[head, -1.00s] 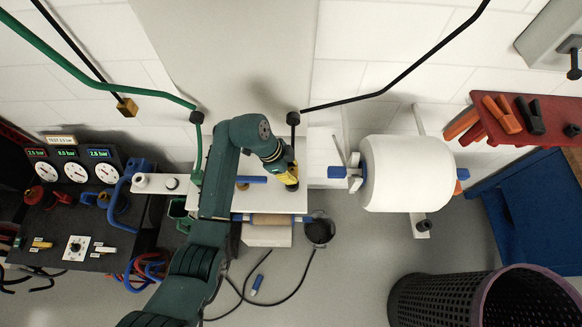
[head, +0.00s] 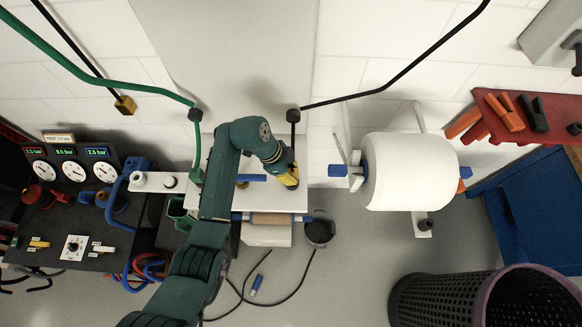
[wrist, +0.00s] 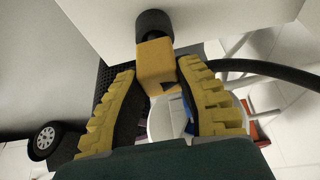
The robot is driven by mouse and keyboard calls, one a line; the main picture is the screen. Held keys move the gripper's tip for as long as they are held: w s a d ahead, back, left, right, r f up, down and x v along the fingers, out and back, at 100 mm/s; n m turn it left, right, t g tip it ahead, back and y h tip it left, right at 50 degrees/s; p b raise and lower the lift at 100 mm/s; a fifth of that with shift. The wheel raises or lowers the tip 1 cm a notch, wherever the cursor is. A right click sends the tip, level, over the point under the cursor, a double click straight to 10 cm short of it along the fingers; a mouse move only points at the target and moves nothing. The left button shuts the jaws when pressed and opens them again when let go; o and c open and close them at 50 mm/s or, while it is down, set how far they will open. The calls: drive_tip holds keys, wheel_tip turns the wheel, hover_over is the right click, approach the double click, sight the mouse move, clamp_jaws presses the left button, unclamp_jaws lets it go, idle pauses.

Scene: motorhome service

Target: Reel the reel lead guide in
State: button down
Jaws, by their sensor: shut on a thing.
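The lead guide appears to be the ochre block (wrist: 156,64) in the wrist view, with a dark round fitting just beyond it. My gripper (wrist: 157,70) has its two yellow ribbed fingers on either side of this block and is shut on it. In the head view my gripper (head: 290,178) points down over the white panel, below a black fitting (head: 293,116) at the end of a black arm. The held block is hidden there by my gripper. A similar ochre block (head: 125,106) hangs on another black lead at the upper left.
A white roll (head: 410,172) stands to the right, with a dark mesh basket (head: 480,300) below it. A gauge panel (head: 72,168) is at the left. A green hose (head: 100,79) crosses the upper left. A loose black cable (head: 290,297) lies on the floor.

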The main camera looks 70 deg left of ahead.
drive_tip(key=shift+f+b, duration=0.45)
drive_tip(key=shift+f, duration=0.4)
drive_tip(key=c, duration=0.7)
unclamp_jaws()
drive_tip(key=shift+r, duration=0.1)
drive_tip(key=v, duration=1.2)
